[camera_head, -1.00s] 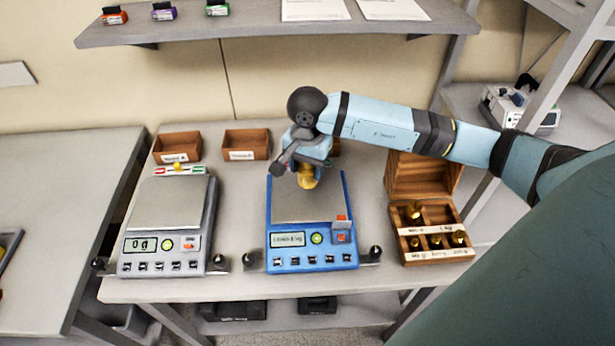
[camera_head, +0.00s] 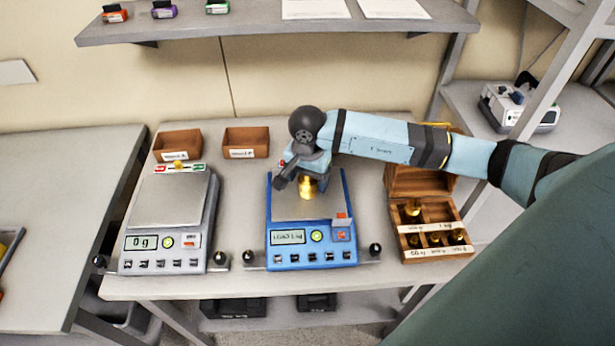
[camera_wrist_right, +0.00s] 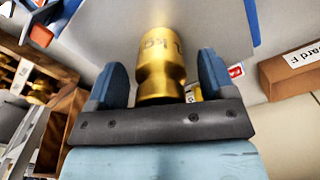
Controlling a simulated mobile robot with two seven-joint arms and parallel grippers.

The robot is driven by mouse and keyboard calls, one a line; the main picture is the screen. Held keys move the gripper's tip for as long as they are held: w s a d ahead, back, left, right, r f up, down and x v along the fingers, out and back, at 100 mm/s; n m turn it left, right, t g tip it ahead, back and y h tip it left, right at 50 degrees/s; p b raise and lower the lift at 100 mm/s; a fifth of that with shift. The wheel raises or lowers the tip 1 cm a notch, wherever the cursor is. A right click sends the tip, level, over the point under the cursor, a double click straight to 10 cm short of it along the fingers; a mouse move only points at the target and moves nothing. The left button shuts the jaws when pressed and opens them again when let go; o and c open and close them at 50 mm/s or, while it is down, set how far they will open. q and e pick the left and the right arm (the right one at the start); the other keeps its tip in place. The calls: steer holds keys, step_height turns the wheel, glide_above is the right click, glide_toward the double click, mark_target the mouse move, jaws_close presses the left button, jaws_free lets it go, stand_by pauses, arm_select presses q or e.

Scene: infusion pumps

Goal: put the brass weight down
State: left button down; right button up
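The brass weight (camera_head: 306,188) stands upright on the pan (camera_head: 335,207) of the blue scale (camera_head: 312,257), whose display shows a reading too blurred to read surely. In the right wrist view the weight (camera_wrist_right: 160,68) has a "1 kg" mark. My right gripper (camera_head: 303,178) is at the weight, with a finger on either side of it. In the right wrist view the fingers of my right gripper (camera_wrist_right: 163,82) stand apart from the weight, with a gap on both sides. The gripper partly hides the weight's top in the head view. My left gripper is not in view.
A grey scale (camera_head: 162,243) reading 0 g stands to the left. An open wooden box (camera_head: 432,252) with several brass weights stands to the right. Two small wooden trays (camera_head: 178,144) (camera_head: 246,142) sit at the back. A shelf (camera_head: 260,22) hangs above the table.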

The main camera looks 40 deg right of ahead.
steer(key=shift+r, duration=0.1)
steer(key=shift+r, duration=0.2)
step_height(320, 180, up, 11)
steer(key=shift+f+b, duration=0.2)
steer(key=shift+b, duration=0.6)
steer(key=shift+r, duration=0.6)
